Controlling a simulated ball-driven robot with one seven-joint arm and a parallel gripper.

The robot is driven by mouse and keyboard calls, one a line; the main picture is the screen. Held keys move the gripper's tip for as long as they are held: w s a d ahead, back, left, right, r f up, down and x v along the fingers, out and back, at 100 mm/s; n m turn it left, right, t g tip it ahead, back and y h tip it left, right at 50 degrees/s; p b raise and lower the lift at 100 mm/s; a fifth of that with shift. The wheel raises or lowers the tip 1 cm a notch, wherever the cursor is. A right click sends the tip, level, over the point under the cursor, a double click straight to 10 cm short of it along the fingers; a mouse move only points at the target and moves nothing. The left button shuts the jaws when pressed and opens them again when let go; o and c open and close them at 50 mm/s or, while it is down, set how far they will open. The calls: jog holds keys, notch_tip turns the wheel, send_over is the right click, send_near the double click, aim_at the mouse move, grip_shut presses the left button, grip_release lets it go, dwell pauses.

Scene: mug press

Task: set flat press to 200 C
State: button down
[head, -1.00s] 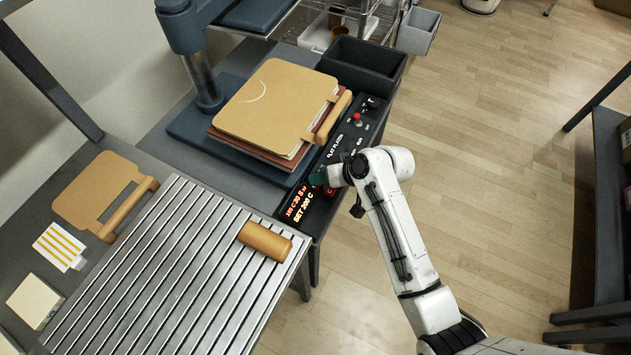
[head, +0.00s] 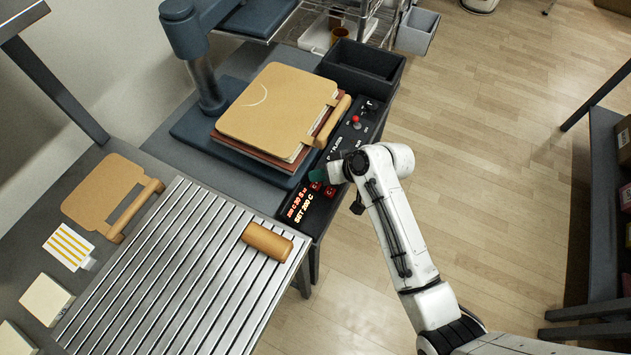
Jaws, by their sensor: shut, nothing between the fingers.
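The flat press (head: 203,125) stands on the dark bench with its upper part swung clear of the lower plate. Its control panel (head: 318,205) runs along the bench's right edge. The panel's display (head: 303,208) reads "SET 200 C" in pale letters. A red line above it is small and seems to read 200 C, 30 S. Red-lit buttons (head: 330,190) sit beside the display. My gripper (head: 317,177) is shut and empty, low over the panel by these buttons. My wrist partly hides that area, so I cannot tell whether the fingertips touch a button.
A tan board with a handle (head: 275,105) lies on a stack on the press. A dark bin (head: 360,72) stands behind the panel. A slatted metal rack (head: 170,275) with a brown roller (head: 267,241) is at the front left.

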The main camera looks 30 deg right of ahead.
aim_at(319, 185)
jog(key=shift+r+p, duration=1.65)
jog(key=shift+r, duration=0.45)
jog(key=shift+f, duration=0.1)
jog(key=s+d+r+g+h, duration=0.1)
jog(key=s+d+g+h, duration=0.2)
jog(key=s, duration=1.1)
jog(key=s+d+r+g+h, duration=0.1)
jog(key=s+d+g+h, duration=0.1)
jog(key=s, duration=1.3)
jog(key=shift+d+g+h, duration=0.4)
jog(key=shift+d+h, duration=0.3)
jog(key=shift+d, duration=0.3)
